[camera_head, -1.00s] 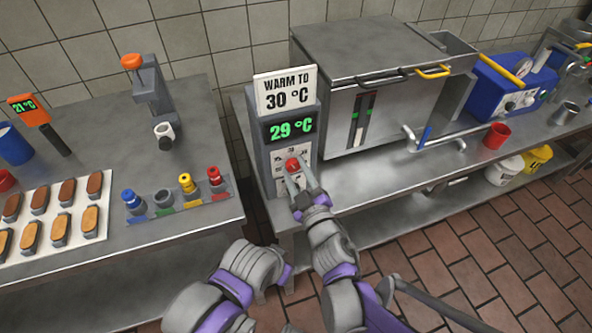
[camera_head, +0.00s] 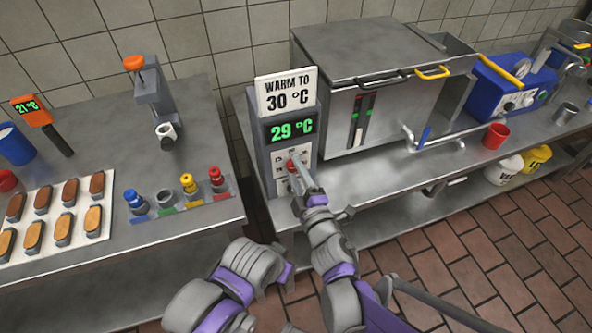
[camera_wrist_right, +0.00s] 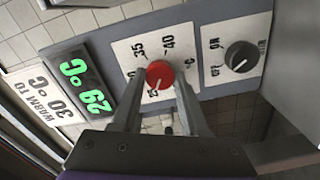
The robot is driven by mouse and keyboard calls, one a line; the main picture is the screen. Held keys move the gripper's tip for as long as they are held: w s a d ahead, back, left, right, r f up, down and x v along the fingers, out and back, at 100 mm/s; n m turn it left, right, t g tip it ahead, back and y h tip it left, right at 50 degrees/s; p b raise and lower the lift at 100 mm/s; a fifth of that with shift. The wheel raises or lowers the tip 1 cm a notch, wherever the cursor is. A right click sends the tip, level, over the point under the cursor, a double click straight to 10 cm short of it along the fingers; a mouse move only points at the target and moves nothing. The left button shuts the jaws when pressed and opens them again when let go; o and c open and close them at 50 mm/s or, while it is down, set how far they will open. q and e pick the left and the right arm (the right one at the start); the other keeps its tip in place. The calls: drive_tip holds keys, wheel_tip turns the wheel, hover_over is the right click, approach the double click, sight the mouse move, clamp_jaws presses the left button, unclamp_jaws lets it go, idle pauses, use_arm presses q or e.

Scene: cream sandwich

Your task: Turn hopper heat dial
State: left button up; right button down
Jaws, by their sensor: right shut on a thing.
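The hopper heat dial is a red knob (camera_wrist_right: 159,75) on a white scale plate, seen in the right wrist view; its pointer direction is too small to tell. In the head view the knob (camera_head: 292,165) is partly hidden by my fingers. My right gripper (camera_wrist_right: 159,80) has its two fingers on either side of the knob and is shut on it; it also shows in the head view (camera_head: 302,176). The display (camera_head: 291,129) above reads 29 °C in green. The sign (camera_head: 286,93) on top says WARM TO 30 °C. My left gripper does not show.
A second, dark knob (camera_wrist_right: 242,56) with an off/on scale sits beside the dial plate. The steel hopper (camera_head: 385,65) stands right of the panel. A bench (camera_head: 150,235) with a white tray (camera_head: 12,222) of several bars stands at the left.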

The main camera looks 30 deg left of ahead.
idle(0.4)
drive_tip(key=shift+c, duration=2.1)
unclamp_jaws()
drive_tip(key=v, duration=1.1)
